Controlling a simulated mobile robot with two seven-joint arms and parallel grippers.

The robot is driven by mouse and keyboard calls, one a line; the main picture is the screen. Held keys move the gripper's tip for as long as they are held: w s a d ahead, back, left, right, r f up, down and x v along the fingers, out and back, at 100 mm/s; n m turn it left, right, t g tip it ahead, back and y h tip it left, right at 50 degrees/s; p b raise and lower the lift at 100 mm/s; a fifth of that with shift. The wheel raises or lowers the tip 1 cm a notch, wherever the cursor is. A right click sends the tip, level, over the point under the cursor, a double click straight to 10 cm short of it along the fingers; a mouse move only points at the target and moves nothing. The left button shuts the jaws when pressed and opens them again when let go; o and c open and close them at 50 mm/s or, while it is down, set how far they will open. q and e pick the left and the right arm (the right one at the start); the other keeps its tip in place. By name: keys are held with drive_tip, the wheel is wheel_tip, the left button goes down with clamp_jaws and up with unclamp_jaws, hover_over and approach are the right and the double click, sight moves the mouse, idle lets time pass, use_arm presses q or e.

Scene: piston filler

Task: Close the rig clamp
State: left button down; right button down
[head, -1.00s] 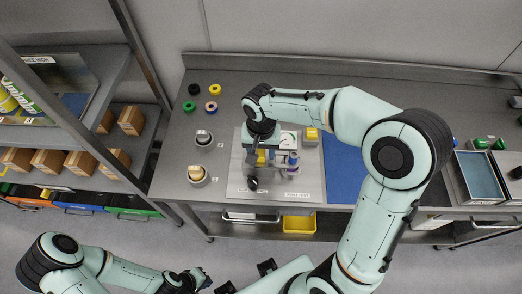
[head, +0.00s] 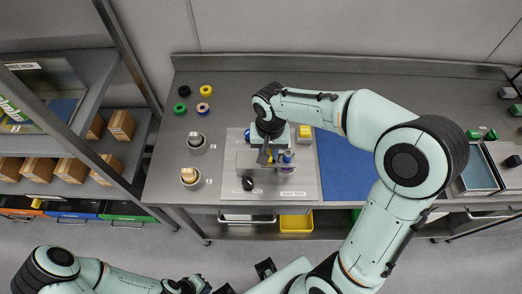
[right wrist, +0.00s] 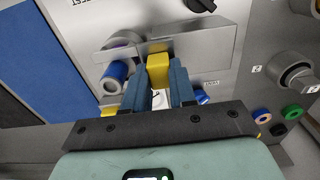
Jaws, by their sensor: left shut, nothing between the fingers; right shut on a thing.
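The rig stands on a light grey board (head: 305,188) on the bench, with a grey metal plate (right wrist: 200,52) and a blue-ended cylinder (right wrist: 115,72) beside it. My right gripper (head: 264,156) is over the rig, pointing down. In the right wrist view its blue fingers (right wrist: 159,82) are shut on a yellow block (right wrist: 158,68), which appears to be the clamp's handle. The gripper hides this block in the head view, and the clamp's exact position cannot be told. My left gripper (head: 192,285) is low at the bottom edge, shut and empty, away from the bench.
A black knob (head: 248,183) is at the board's front. Two numbered holders (head: 196,141) and several coloured rings (head: 203,107) lie to the left. A blue mat (head: 342,165) is on the right, with a tray (head: 475,172) beyond. Shelves with boxes stand far left.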

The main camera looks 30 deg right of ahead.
sight(270, 153)
drive_tip(key=shift+d, duration=0.15)
drive_tip(key=c, duration=0.9)
unclamp_jaws()
drive_tip(key=shift+s, duration=0.1)
drive_tip(key=shift+d, duration=0.1)
drive_tip(key=shift+r, duration=0.1)
drive_tip(key=shift+r, duration=0.3)
use_arm(q)
drive_tip(key=shift+w+r+p, duration=0.75)
drive_tip(key=shift+r+p, duration=0.1)
drive_tip(key=shift+r, duration=0.25)
use_arm(e)
wheel_tip(270, 153, up, 13)
drive_tip(key=shift+f, duration=0.2)
